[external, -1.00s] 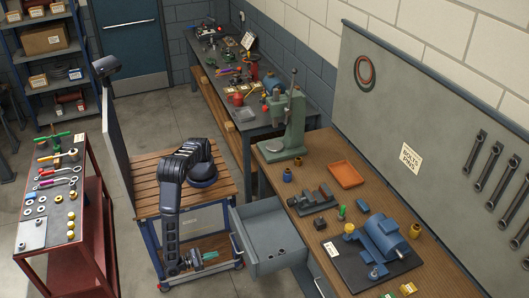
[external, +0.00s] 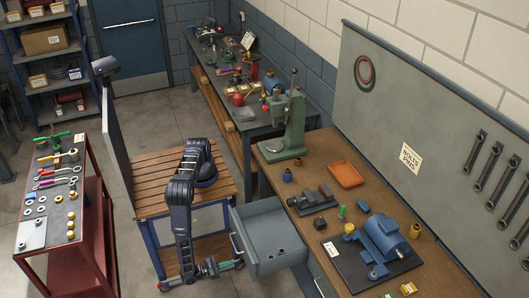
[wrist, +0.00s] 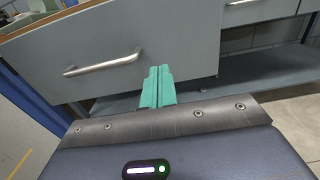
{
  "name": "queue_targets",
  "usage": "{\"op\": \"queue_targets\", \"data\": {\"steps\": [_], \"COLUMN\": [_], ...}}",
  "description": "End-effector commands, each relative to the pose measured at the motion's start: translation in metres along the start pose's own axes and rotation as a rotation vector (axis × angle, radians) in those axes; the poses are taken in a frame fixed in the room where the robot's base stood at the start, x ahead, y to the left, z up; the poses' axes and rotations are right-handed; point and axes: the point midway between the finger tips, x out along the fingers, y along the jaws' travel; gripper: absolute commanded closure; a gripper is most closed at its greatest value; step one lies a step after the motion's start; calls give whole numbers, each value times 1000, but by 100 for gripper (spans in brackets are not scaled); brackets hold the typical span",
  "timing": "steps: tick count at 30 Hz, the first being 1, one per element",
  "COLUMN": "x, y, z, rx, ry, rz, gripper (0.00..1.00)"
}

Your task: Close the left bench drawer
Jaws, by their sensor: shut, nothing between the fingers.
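In the external view my gripper (external: 226,266) is low, left of the drawer front, and small.
A slatted wooden cart (external: 165,198) stands close behind my arm. A red tool trolley (external: 75,262) is at the left. The bench top (external: 325,165) carries a green press, a vise and a blue motor. Another drawer front (wrist: 265,12) shows at the wrist view's upper right.

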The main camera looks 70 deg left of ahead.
Motion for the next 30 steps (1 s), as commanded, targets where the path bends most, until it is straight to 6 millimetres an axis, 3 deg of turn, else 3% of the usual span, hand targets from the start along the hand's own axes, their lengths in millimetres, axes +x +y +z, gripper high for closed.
{"op": "queue_targets", "data": {"steps": [6,12,18,30], "x": [39,63,73,74], "y": [1,0,0,0], "z": [0,0,0,0], "rx": [0,-1,-1,-1], "ry": [-1,0,-1,0], "rz": [2,1,0,0], "gripper": [100,100,100,100]}}
